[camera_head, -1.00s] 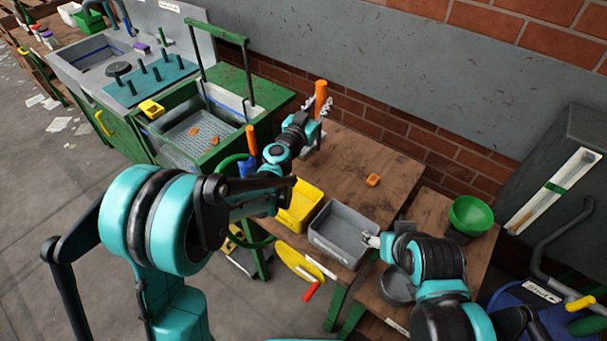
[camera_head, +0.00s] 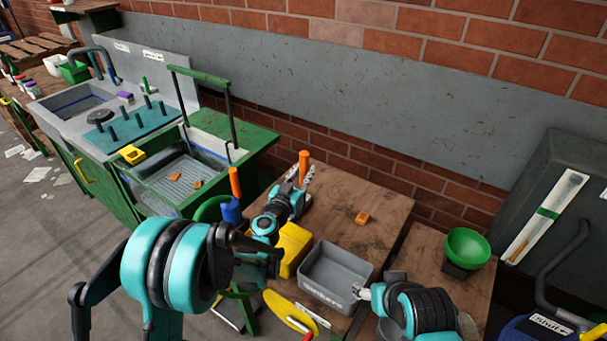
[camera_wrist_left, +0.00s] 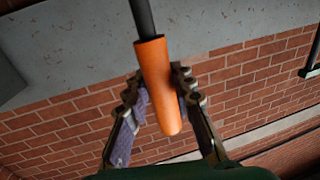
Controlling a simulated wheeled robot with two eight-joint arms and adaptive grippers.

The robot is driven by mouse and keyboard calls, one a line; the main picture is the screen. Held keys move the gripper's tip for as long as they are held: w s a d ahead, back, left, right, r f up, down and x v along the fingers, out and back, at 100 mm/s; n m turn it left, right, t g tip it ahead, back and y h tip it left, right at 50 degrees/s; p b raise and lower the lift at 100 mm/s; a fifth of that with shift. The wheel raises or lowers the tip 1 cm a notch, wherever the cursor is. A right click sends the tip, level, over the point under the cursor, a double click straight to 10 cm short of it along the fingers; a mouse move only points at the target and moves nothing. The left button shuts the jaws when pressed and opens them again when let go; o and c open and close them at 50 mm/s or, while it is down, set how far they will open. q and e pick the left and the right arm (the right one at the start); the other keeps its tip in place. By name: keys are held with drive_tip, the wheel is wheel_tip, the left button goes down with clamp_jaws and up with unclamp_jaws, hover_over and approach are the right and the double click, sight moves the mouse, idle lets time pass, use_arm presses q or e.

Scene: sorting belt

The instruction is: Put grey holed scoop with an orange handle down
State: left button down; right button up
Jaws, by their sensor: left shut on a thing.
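My left gripper (camera_head: 300,181) is shut on the orange handle (camera_head: 304,166) of the scoop, over the far left part of the brown wooden table. In the left wrist view the handle (camera_wrist_left: 158,85) stands between the two fingers (camera_wrist_left: 155,100), slightly tilted, with a dark shaft leading out of its upper end. The grey holed head of the scoop cannot be made out in either view. My right gripper (camera_head: 362,291) is at the right edge of the grey bin; its finger opening is too small to judge.
A grey bin (camera_head: 318,290) and a yellow bin (camera_head: 290,245) stand at the table's near edge. An orange block (camera_head: 362,217) lies on the bare table (camera_head: 385,205). Another orange handle (camera_head: 235,182) stands at the left by a blue object. A green bowl (camera_head: 468,248) is at the right.

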use_arm(q)
drive_tip(key=shift+f, duration=0.1)
drive_tip(key=c, duration=1.3)
unclamp_jaws()
